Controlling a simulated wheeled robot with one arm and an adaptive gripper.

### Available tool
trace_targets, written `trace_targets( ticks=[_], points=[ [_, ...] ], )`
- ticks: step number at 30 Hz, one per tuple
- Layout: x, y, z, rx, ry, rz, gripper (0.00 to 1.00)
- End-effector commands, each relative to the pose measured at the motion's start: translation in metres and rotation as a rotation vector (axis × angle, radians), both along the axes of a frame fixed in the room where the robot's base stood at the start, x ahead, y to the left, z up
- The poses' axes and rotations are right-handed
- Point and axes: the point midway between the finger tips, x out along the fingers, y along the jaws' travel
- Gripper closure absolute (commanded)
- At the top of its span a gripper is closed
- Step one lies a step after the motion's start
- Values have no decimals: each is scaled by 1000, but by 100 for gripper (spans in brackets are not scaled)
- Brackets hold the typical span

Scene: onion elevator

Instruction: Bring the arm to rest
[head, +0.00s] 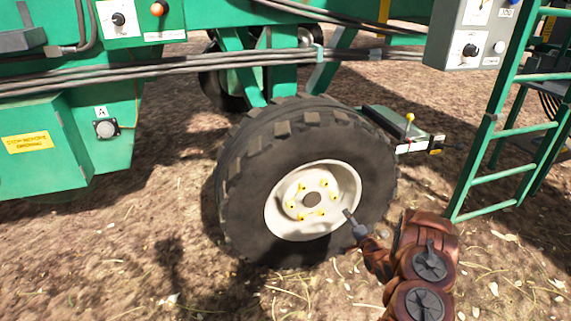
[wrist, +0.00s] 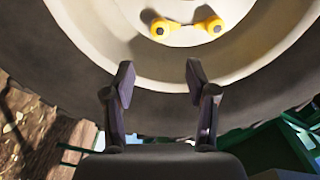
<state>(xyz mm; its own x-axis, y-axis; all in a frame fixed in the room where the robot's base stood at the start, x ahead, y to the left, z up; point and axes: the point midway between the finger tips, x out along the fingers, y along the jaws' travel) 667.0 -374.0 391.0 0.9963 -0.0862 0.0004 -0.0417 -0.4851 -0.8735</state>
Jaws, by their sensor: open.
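My arm reaches up from the bottom right of the head view toward a large black tyre (head: 250,190) with a cream rim (head: 285,215). My gripper (head: 350,222) is in front of the lower right part of the wheel in that view. In the wrist view my gripper (wrist: 158,80) is open, its two dark fingers spread apart with nothing between them. The cream rim (wrist: 160,70) fills the space beyond the fingers. Yellow lug nuts (wrist: 160,27) show at the top. I cannot tell the exact gap between the fingertips and the rim.
A green machine body (head: 50,150) with cables stands behind and left. A green ladder (head: 515,130) and a grey control box (head: 470,35) are at the right. A yellow-knobbed lever (head: 410,118) sits behind the wheel. Bare straw-strewn soil (head: 130,270) lies open at the lower left.

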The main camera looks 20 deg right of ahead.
Motion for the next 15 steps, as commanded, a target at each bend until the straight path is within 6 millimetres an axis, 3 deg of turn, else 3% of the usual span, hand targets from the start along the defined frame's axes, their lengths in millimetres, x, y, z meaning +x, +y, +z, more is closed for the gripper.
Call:
trace_targets(
  ticks=[7, 15],
  points=[
    [7, 2, 14, -27, 37, 2, 43],
    [30, 11, 77, -172, 219, -3, 43]
  ],
)
